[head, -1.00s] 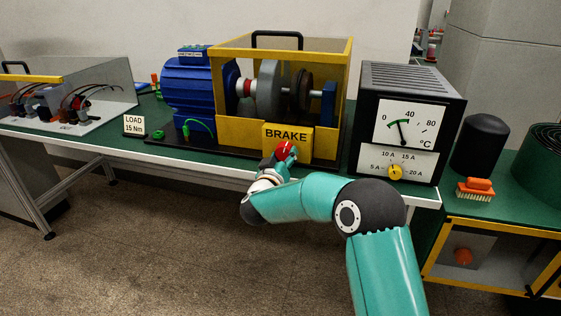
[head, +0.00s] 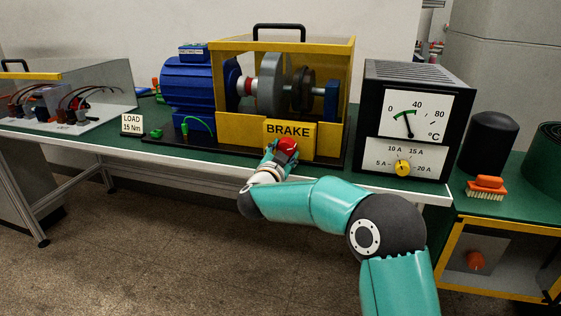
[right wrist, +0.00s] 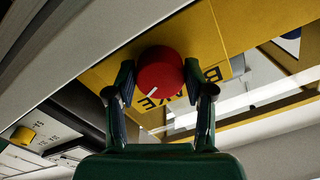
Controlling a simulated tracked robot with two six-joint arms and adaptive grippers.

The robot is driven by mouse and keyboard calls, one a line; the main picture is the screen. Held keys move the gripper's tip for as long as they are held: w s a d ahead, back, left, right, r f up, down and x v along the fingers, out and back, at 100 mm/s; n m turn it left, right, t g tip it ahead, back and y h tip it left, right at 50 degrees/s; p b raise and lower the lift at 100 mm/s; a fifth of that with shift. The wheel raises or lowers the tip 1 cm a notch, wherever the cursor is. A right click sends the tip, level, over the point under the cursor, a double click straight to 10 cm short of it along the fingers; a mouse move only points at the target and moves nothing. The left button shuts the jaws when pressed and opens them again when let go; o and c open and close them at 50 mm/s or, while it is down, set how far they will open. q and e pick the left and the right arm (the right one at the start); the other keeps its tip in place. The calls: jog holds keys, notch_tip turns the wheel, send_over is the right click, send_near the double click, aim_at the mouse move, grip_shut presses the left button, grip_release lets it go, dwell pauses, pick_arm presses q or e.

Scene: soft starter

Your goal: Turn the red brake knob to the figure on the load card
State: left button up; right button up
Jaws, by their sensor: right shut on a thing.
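The red brake knob (head: 288,146) is on the yellow BRAKE panel (head: 302,129) at the front of the caged motor rig. My right gripper (head: 283,150) is at the knob and hides part of it. In the right wrist view the red knob (right wrist: 159,72), with a white pointer line, sits between the two fingers of my gripper (right wrist: 160,85), which are shut on it. Any scale around the knob cannot be read. The load card (head: 132,123) stands left of the rig and reads LOAD 15 Nm. My left gripper is not in view.
A black temperature meter (head: 412,115) with a yellow selector (head: 403,168) stands right of the rig. An orange brush (head: 487,187) and a black cylinder (head: 489,143) are farther right. The white bench edge (head: 205,168) runs in front.

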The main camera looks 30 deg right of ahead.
jog(key=m+b, duration=0.2)
jog(key=m, duration=0.2)
jog(key=shift+d+r, duration=0.1)
jog(key=shift+r, duration=0.05)
jog(key=m+b, duration=0.3)
jog(key=shift+m, duration=0.3)
jog(key=m+b, duration=0.3)
jog(key=m, duration=0.1)
jog(key=shift+r, duration=0.1)
jog(key=shift+d+r+m+b, duration=0.1)
jog(key=shift+m+b, duration=0.4)
jog(key=shift+m, duration=0.6)
jog(key=o, duration=1.2)
jog(key=shift+d, duration=0.1)
jog(key=shift+c, duration=0.2)
jog(key=shift+w+a, duration=0.1)
jog(key=shift+a, duration=0.1)
jog(key=shift+f, duration=0.2)
